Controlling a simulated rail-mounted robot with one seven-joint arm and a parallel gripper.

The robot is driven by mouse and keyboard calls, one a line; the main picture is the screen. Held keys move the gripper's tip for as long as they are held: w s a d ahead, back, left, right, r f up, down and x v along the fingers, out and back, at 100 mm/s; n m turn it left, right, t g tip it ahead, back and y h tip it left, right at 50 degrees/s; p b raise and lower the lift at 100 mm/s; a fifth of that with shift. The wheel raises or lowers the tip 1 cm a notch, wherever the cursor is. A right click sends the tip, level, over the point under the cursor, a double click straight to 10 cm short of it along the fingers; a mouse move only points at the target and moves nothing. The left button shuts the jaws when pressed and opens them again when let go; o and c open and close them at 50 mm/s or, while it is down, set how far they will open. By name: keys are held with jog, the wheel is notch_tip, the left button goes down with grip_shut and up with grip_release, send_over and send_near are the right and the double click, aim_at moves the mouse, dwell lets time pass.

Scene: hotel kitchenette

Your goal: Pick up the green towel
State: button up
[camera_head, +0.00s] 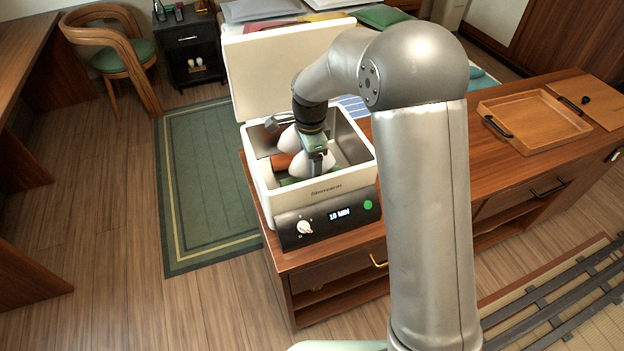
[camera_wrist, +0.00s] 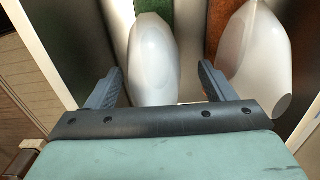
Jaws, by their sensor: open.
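The green towel shows as a green strip at the top of the wrist view (camera_wrist: 154,9) and as a small green patch low in the open white warmer box in the head view (camera_head: 291,181). Most of it is hidden by white rounded pieces and my gripper. My gripper (camera_wrist: 162,70) is open and points down inside the box. One white rounded piece (camera_wrist: 154,60) appears between its fingers in the wrist view; I cannot tell whether they touch it. The box (camera_head: 263,197) has its lid raised.
An orange-brown towel (camera_wrist: 227,28) lies beside the green one, with a second white rounded piece (camera_wrist: 257,60) near it. Box walls stand close around my gripper. The wooden counter (camera_head: 420,165) continues right to a wooden tray (camera_head: 535,118).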

jog(key=shift+s+d+f+p, duration=0.15)
jog(key=shift+f+p, duration=0.35)
jog(key=shift+f, duration=1.3)
jog(key=shift+s+d+f+p, duration=0.1)
jog(key=shift+f+p, duration=0.35)
jog(key=shift+f, duration=1.3)
jog(key=c, duration=1.1)
